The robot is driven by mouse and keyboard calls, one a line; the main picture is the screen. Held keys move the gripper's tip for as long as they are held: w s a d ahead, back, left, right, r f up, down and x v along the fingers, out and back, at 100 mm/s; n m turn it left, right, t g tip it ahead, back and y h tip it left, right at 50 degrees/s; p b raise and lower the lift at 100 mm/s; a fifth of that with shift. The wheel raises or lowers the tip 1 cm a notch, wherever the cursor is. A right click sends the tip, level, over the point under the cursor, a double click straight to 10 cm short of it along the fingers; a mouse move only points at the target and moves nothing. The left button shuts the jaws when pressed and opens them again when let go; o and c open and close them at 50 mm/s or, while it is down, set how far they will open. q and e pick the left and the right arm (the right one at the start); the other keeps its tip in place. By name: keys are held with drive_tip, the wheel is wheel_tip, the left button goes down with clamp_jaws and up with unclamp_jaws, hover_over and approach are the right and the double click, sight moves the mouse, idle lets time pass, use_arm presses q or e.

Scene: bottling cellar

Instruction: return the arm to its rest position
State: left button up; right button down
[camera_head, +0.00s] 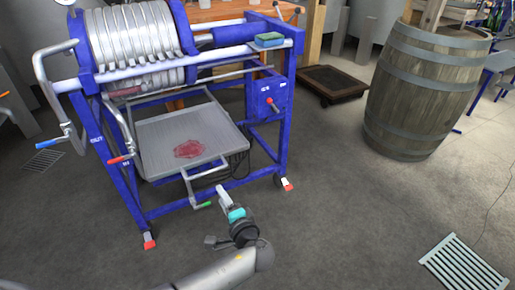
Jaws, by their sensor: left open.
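My left arm (215,272) comes in from the bottom left, and its gripper (222,192) points away from me, up the picture. The gripper is open, with nothing seen between its fingers. It appears just right of a green-gripped handle (203,205) at the front of a blue-framed filter press (140,190). The gap between fingers and handle is hard to judge, and I cannot tell whether they touch. The press's grey drip tray (160,135) has a red stain (189,148) on it. My right gripper is not in view.
A sponge (269,40) lies on top of the press. Cranks with a blue grip (48,144) and a red grip (120,159) stick out at its left. A wooden barrel (420,95) and a low dark dolly (332,84) stand right. A floor grate (462,264) lies lower right; the floor between is clear.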

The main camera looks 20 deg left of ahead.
use_arm(q)
drive_tip(key=s+f+g+h+p, duration=0.45)
drive_tip(key=s+f, duration=0.75)
drive_tip(key=f, duration=0.5)
drive_tip(key=s+d+f+n+g+h+p, duration=0.1)
drive_tip(key=s+f+n+h, duration=0.2)
drive_tip(key=s, duration=0.9)
drive_tip(key=s+d+f+n+g+h+p, duration=0.2)
drive_tip(key=s+f, duration=0.3)
drive_tip(key=s, duration=0.6)
drive_tip(key=shift+s+d+f+n+h, duration=0.3)
drive_tip(key=shift+n+h, duration=0.2)
drive_tip(key=shift+h, duration=0.25)
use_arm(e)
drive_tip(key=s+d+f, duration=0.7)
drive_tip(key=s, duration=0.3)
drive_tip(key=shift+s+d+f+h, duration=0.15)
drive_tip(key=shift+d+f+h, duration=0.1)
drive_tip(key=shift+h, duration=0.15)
